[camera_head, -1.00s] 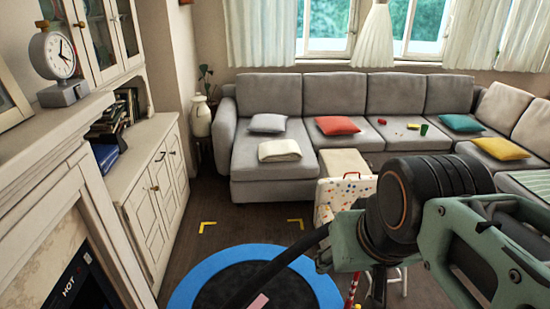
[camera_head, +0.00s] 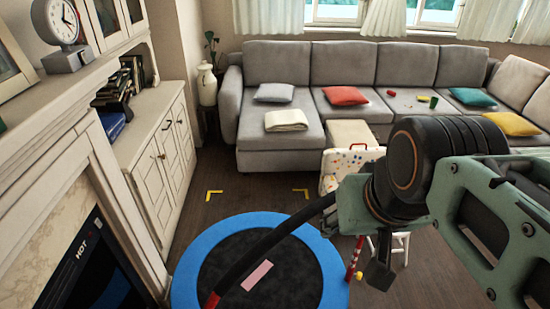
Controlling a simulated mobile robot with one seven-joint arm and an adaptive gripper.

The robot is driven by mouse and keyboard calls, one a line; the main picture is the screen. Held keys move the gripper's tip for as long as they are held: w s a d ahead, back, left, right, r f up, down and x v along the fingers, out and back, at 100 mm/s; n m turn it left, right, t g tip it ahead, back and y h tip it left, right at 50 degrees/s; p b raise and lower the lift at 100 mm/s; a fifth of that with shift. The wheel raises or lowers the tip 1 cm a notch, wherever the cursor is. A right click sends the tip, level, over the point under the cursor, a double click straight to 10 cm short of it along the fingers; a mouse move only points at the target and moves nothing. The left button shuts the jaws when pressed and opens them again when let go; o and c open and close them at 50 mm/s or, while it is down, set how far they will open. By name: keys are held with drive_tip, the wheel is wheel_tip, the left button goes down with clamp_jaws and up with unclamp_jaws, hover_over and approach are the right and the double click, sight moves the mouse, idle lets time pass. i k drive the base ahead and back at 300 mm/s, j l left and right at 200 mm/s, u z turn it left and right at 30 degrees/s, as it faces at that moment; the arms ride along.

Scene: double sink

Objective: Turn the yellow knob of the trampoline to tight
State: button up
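The trampoline (camera_head: 314,235) is on the floor at the bottom centre, with a blue round rim, a black mat and a pink patch on the mat. A small yellow piece (camera_head: 359,276) shows at its right edge, beside a red-and-white striped post (camera_head: 354,258). It may be the yellow knob, but it is too small to tell its setting. My green and black arm reaches in from the right. A dark part at its end, likely my gripper (camera_head: 380,274), hangs just right of the yellow piece in the picture, apart from it. Its fingers cannot be made out.
A grey corner sofa (camera_head: 340,75) with cushions lines the back. A spotted white case (camera_head: 346,165) stands behind my arm. A white cabinet (camera_head: 165,165) and fireplace (camera_head: 100,170) line the left. Yellow corner marks (camera_head: 213,192) lie on clear floor behind the trampoline.

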sight(359, 276)
drive_tip(key=k+l, duration=0.25)
drive_tip(key=l, duration=0.15)
drive_tip(key=k+l, duration=0.25)
drive_tip(key=l, duration=0.15)
drive_tip(key=k+l, duration=0.3)
drive_tip(key=l, duration=0.15)
drive_tip(key=k+l, duration=0.25)
drive_tip(key=l, duration=0.15)
drive_tip(key=i+l+u, duration=0.5)
drive_tip(key=i+l, duration=0.6)
drive_tip(key=k+l, duration=0.1)
drive_tip(key=k+j+z, duration=0.15)
drive_tip(key=k, duration=0.15)
